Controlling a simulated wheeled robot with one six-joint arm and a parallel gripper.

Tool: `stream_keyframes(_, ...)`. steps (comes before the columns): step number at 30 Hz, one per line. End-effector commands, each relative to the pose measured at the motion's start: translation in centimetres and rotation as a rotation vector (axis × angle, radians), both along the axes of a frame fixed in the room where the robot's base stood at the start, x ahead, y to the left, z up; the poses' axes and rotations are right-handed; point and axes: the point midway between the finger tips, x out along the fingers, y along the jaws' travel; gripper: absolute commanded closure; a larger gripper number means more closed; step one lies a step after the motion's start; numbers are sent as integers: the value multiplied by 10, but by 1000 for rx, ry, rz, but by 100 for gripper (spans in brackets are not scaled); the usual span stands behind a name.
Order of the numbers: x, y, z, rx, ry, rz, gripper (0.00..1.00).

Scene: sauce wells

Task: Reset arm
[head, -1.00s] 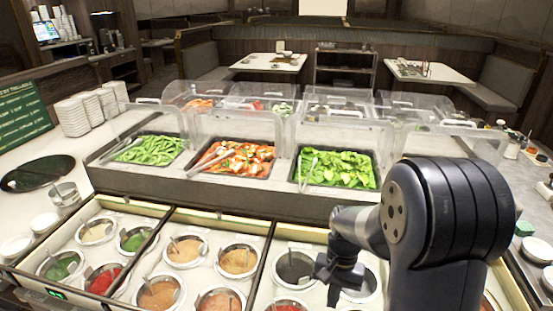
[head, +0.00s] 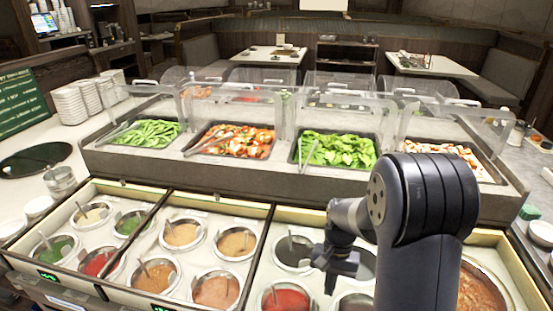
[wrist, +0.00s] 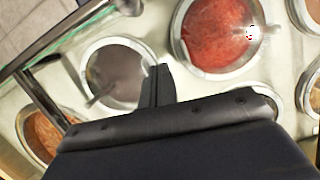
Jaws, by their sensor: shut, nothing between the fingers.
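My gripper (head: 330,279) is shut and empty. In the head view it hangs over the right part of the sauce counter, with the fingers pointing down above the wells. In the wrist view the closed fingers (wrist: 158,84) show at the middle, just right of a well of dark sauce (wrist: 116,72). A well of red sauce (wrist: 219,34) lies above and to the right of them. My upper arm covers part of the wells on the right in the head view.
Several round sauce wells with ladles, such as a green one (head: 57,249) and an orange one (head: 216,290), fill the front counter. Behind stand trays of green beans (head: 150,132), a red-and-white mix (head: 236,141) and leafy greens (head: 335,149) under clear guards. Bowl stacks (head: 70,107) stand at left.

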Motion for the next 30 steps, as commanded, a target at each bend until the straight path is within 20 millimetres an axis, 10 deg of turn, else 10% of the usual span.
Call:
stream_keyframes(14, 24, -8, 97, 0, -11, -1, 100)
stream_keyframes(30, -9, 5, 103, -120, -121, -362, 100)
